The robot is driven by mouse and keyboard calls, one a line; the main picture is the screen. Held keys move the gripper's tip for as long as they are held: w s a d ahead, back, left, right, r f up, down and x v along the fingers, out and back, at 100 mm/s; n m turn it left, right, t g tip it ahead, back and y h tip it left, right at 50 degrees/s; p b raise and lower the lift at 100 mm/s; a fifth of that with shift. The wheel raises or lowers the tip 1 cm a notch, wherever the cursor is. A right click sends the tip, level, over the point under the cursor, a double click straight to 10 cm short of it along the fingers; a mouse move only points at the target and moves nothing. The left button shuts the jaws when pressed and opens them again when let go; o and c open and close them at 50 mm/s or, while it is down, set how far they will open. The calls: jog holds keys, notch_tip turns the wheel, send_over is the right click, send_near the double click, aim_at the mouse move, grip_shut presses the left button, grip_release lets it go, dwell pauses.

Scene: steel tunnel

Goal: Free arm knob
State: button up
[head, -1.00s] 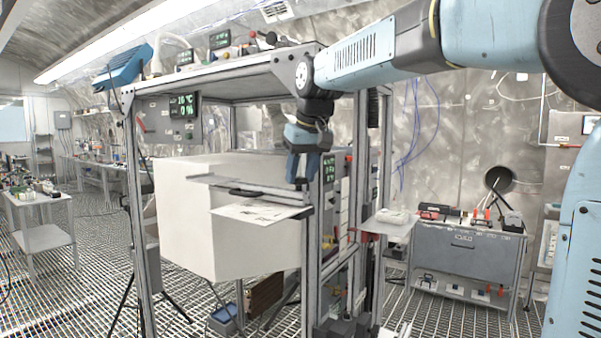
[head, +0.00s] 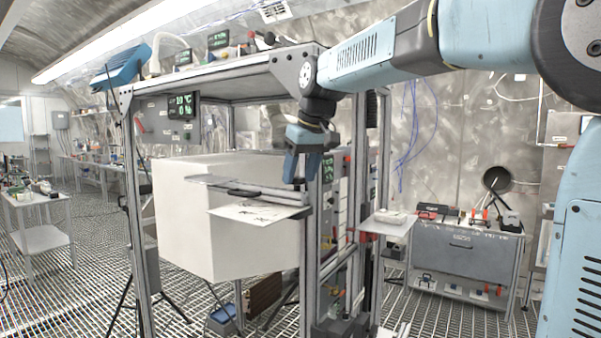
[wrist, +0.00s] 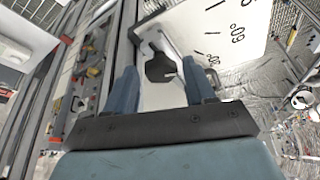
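A black knob or handle (wrist: 160,68) shows in the wrist view between and beyond my gripper's two blue fingers. It sits on a pale metal bracket beside a white plate with printed numbers (wrist: 228,30). In the head view, a dark handle (head: 243,193) lies on a metal bar above a white printed plate (head: 258,213), at the front of a large white box; I cannot tell for sure that it is the same knob. My gripper (head: 302,178) points down at the right end of that bar. Its fingers are apart with nothing held. The gap to the knob is unclear.
A metal frame post (head: 311,250) stands close below my gripper, with a panel of switches beside it. The large white box (head: 185,225) fills the frame's left part. A grey tool cabinet (head: 465,250) stands at right.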

jog(key=shift+o, duration=0.8)
